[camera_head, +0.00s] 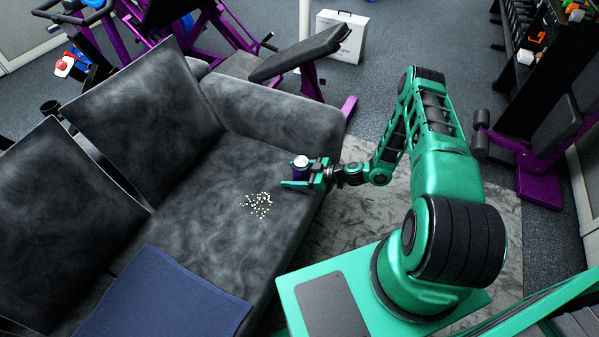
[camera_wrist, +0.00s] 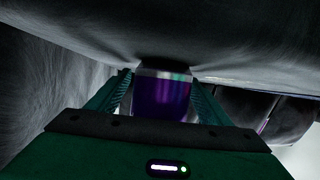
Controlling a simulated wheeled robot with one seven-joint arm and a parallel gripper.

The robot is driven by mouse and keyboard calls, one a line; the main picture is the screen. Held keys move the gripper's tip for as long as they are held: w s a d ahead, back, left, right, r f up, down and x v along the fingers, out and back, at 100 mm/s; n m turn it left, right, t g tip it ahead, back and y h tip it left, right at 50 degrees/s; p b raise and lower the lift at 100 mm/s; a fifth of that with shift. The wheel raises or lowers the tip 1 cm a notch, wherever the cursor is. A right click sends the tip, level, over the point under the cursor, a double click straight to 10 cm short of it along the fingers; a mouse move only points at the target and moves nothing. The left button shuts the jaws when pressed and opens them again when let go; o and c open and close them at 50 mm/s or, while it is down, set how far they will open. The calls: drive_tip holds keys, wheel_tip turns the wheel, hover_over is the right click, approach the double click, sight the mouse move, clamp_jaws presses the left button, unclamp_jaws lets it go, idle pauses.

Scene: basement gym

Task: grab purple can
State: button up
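The purple can (camera_head: 300,168) stands upright on the grey sofa seat near the sofa's right arm, its silver top showing in the head view. My gripper (camera_head: 303,177) reaches in from the right, low over the seat, with its fingers on either side of the can. In the wrist view the can (camera_wrist: 161,97) sits between the two green fingers of my gripper (camera_wrist: 160,95). The fingers are apart by about the can's width. I cannot tell whether both pads touch it. The can's lower part is hidden by the gripper.
Small white pieces (camera_head: 259,205) lie scattered on the sofa seat (camera_head: 225,225) left of my gripper. A blue cloth (camera_head: 165,300) lies at the seat's front left. The sofa arm (camera_head: 270,115) rises behind the can. Purple gym machines and a white case (camera_head: 341,37) stand beyond.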

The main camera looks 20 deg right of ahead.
drive_tip(key=c, duration=1.1)
drive_tip(key=shift+o, duration=0.2)
drive_tip(key=shift+r, duration=0.15)
